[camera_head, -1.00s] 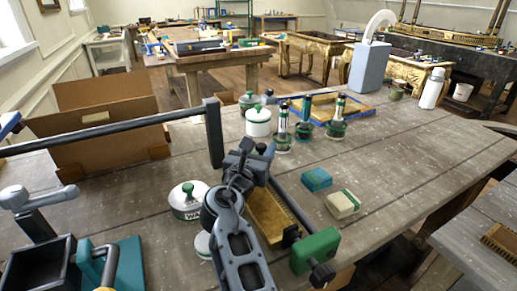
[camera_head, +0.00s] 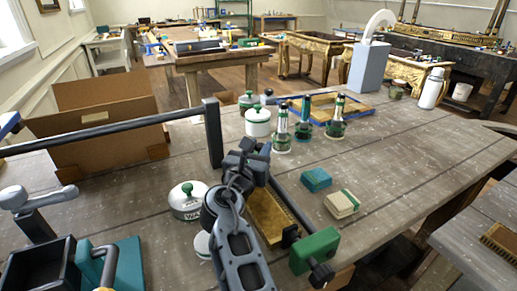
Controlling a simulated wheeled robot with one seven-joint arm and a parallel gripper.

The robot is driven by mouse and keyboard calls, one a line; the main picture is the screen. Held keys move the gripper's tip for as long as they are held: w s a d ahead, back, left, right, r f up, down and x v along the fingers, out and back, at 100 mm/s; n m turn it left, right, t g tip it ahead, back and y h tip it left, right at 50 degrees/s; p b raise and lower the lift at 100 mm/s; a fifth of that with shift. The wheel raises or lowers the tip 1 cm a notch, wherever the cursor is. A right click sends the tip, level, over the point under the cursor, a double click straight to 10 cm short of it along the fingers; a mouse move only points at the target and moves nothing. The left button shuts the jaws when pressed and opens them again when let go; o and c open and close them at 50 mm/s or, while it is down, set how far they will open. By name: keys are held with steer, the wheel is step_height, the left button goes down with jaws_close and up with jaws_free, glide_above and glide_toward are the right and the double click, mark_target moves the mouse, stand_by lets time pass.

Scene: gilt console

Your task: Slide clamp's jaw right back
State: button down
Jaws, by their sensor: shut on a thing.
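The clamp has a dark bar (camera_head: 293,205) lying on the bench, with a green end block (camera_head: 314,250) and a dark screw knob (camera_head: 322,275) at its near end. A gilt moulding piece (camera_head: 268,216) lies alongside the bar. My gripper (camera_head: 256,157) is at the bar's far end, shut on the clamp's sliding jaw. The jaw is mostly hidden behind my gripper; a small blue-grey part (camera_head: 265,149) shows beside it. My arm covers the left side of the gilt piece.
White tins (camera_head: 188,203), (camera_head: 258,122) with green knobs stand left of and beyond the clamp. Several green-based bottles (camera_head: 336,120) stand behind. A blue block (camera_head: 316,180) and a cream block (camera_head: 342,204) lie to the right. A dark upright bar (camera_head: 213,135) stands at left.

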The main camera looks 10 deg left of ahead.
steer(key=shift+w+a+b, duration=0.3)
steer(key=shift+w+a, duration=0.15)
steer(key=shift+w, duration=0.25)
steer(key=c, duration=0.9)
jaws_free()
steer(key=shift+o, duration=0.2)
steer(key=s, duration=0.2)
steer(key=s+a, duration=0.1)
steer(key=s, duration=0.4)
steer(key=shift+s+a, duration=0.3)
